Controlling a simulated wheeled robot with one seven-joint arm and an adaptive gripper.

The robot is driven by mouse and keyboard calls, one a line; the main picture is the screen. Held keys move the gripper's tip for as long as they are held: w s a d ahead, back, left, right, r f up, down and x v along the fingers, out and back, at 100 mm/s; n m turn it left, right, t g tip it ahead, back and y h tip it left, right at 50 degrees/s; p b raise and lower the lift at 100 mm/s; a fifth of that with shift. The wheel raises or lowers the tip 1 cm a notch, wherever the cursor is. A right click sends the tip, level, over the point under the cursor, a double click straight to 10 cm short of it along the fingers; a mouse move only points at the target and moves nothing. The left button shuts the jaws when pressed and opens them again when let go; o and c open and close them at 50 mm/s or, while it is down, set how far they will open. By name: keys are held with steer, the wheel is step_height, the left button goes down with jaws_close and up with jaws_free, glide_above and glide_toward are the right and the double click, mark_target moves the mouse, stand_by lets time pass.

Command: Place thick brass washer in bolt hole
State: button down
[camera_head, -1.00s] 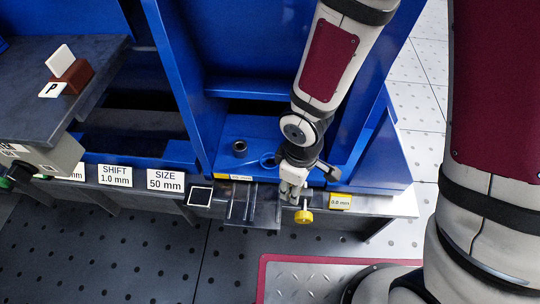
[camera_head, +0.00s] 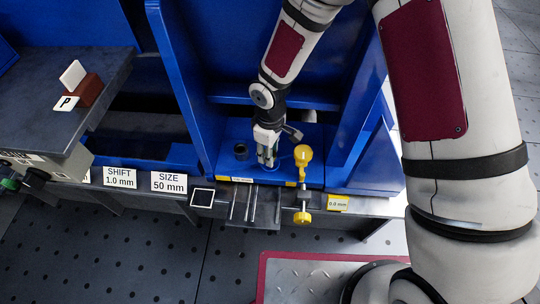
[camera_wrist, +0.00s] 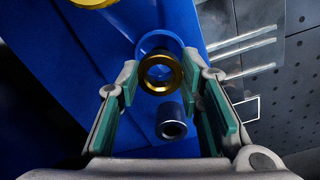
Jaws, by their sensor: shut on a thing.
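In the wrist view the thick brass washer (camera_wrist: 160,73) sits between the green-padded fingertips of my gripper (camera_wrist: 160,76), which is shut on it. Just beyond the washer is a blue ring (camera_wrist: 158,36) on the blue plate, partly covered by the washer. A dark hollow cylinder (camera_wrist: 172,122) stands on the same plate; in the head view it is left of my gripper (camera_head: 267,160). In the head view my gripper points down over the blue plate (camera_head: 222,165), and the washer is not clear there. I cannot tell its height above the plate or make out the bolt hole.
A yellow-knobbed clamp (camera_head: 303,217) stands right of and in front of my gripper. Parallel metal rods (camera_head: 252,206) jut from the front edge. Tall blue walls (camera_head: 180,80) flank the bay. Label plates (camera_head: 169,182) line the front rail.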

steer(key=shift+f+b, duration=0.45)
steer(key=shift+f, duration=0.5)
steer(key=shift+f, duration=0.15)
steer(key=shift+f+b, duration=0.35)
steer(key=shift+b, duration=0.05)
steer(key=shift+f, duration=0.15)
steer(key=c, duration=1.1)
jaws_free()
step_height(320, 180, up, 13)
steer(key=p, duration=0.5)
steer(key=shift+p, duration=0.4)
steer(key=shift+s, duration=0.1)
